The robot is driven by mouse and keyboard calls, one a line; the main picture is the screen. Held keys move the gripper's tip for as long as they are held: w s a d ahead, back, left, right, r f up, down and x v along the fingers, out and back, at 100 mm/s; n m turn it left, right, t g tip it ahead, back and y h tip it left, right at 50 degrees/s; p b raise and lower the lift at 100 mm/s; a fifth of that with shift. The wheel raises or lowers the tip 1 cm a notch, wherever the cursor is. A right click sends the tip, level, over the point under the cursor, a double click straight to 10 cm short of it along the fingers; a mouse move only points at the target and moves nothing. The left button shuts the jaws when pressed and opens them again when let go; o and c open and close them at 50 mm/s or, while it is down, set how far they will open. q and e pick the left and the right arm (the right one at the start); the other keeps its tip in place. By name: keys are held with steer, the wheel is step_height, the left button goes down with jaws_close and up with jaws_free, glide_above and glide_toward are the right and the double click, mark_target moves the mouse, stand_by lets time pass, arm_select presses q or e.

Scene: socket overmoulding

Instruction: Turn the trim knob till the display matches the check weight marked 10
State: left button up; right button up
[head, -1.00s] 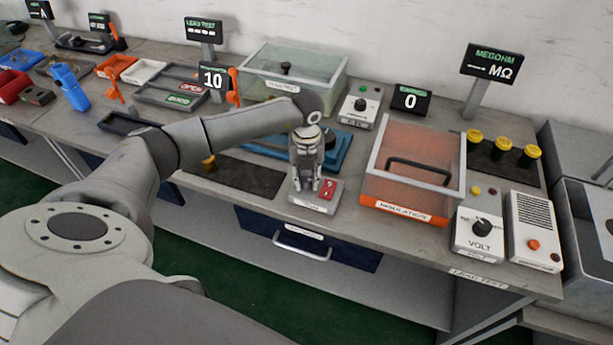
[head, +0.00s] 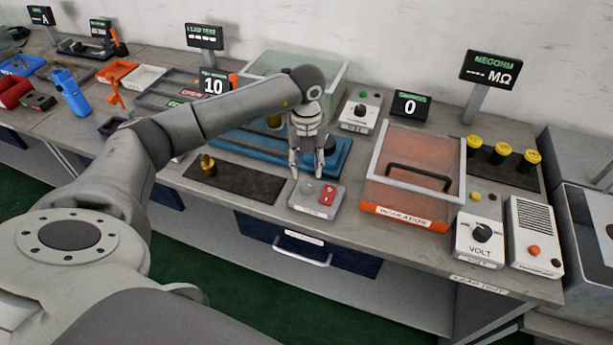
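My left gripper (head: 307,172) points down with its fingers apart and nothing between them. It is above the back edge of a small grey box (head: 318,211) with a round grey button and a red switch. A white box with a black knob (head: 360,108) and a green button stands behind it. I cannot read its label to tell if this is the trim knob. My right gripper is out of view.
A blue fixture (head: 235,144) lies behind the gripper, partly hidden by my arm. An orange lidded box (head: 415,165) stands to the right, with a VOLT knob box (head: 480,238) beyond it. A clear-lidded case (head: 335,88) is at the back.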

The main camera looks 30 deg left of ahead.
arm_select(q)
steer(key=shift+r, duration=2.4)
